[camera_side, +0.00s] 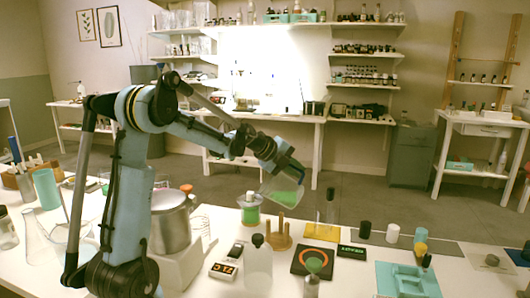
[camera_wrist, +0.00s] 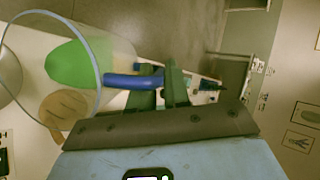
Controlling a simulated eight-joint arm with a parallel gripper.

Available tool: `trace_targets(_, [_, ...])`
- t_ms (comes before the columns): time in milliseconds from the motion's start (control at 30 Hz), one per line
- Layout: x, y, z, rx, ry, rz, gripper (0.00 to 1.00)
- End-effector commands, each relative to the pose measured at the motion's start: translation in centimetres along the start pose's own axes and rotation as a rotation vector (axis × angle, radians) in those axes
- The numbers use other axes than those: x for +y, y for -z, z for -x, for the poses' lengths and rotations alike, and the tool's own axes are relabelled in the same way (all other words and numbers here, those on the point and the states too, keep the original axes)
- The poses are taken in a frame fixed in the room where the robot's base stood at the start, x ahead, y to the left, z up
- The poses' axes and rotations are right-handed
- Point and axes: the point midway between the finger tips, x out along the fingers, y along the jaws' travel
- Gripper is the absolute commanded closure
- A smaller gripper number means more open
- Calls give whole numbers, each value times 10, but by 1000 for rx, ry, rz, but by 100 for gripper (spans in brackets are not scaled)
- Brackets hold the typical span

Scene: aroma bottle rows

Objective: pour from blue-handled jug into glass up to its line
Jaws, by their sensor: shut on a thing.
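The jug (camera_side: 281,190) is clear, holds green liquid and hangs tilted above the table in the side view. In the wrist view the jug's round rim (camera_wrist: 98,70) and green liquid fill the left, with its blue handle (camera_wrist: 130,81) reaching between my fingers. My gripper (camera_side: 290,166) is shut on the blue handle; its dark green fingers also show in the wrist view (camera_wrist: 163,84). A clear glass vessel (camera_side: 250,211) with green liquid stands left of and below the jug. I cannot tell whether this is the task's glass; no line on it is readable.
A wooden peg stand (camera_side: 279,240) is just below the jug. A steel pot (camera_side: 171,221), a white bottle (camera_side: 258,264), a black pad with an orange ring (camera_side: 313,262) and a teal tray (camera_side: 405,281) crowd the table. Small capped bottles stand at right.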

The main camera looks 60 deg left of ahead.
Motion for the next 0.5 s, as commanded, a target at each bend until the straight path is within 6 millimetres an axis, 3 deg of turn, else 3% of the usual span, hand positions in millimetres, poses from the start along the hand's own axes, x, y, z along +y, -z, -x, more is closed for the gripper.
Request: trace_targets(500, [1, 4, -10, -13, -62, -27, 100])
